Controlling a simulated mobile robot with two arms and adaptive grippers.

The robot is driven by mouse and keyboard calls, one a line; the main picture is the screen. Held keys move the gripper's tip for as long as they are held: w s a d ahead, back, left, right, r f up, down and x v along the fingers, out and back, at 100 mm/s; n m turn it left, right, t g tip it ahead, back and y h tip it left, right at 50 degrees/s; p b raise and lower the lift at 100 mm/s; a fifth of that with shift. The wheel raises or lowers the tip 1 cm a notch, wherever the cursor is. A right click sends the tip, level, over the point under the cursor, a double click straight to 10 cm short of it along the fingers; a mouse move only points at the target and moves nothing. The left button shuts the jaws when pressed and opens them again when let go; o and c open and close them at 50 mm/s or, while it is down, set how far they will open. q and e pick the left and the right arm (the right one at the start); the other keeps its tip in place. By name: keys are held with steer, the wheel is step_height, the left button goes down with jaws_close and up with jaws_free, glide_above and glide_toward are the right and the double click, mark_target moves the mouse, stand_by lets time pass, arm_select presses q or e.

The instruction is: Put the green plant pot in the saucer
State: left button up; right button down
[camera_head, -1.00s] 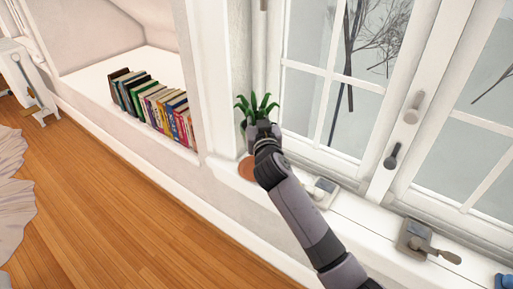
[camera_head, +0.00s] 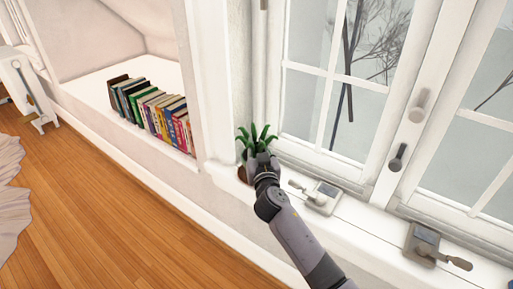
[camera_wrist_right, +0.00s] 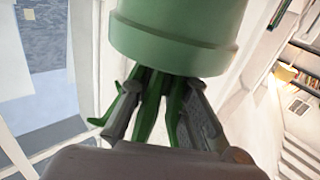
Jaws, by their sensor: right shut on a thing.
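The green plant pot (camera_wrist_right: 180,35) fills the top of the right wrist view, with its rim towards the gripper. Its green leaves (camera_wrist_right: 155,100) lie between the fingers, and they also show in the head view (camera_head: 257,134). My right gripper (camera_wrist_right: 162,92) is shut on the potted plant, near the pot's rim; it also shows in the head view (camera_head: 260,160). A brown saucer (camera_head: 242,174) on the windowsill is mostly hidden behind the gripper. I cannot tell whether the pot touches it. My left gripper is not in view.
The white windowsill (camera_head: 365,228) runs along the window, with metal latches (camera_head: 322,197) and (camera_head: 425,244) to the right of the gripper. A row of books (camera_head: 155,110) stands in the alcove at left. The wooden floor (camera_head: 110,220) is clear.

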steer(key=shift+r, duration=0.15)
steer(key=c, duration=2)
jaws_free()
steer(key=o, duration=0.5)
steer(key=shift+c, duration=0.2)
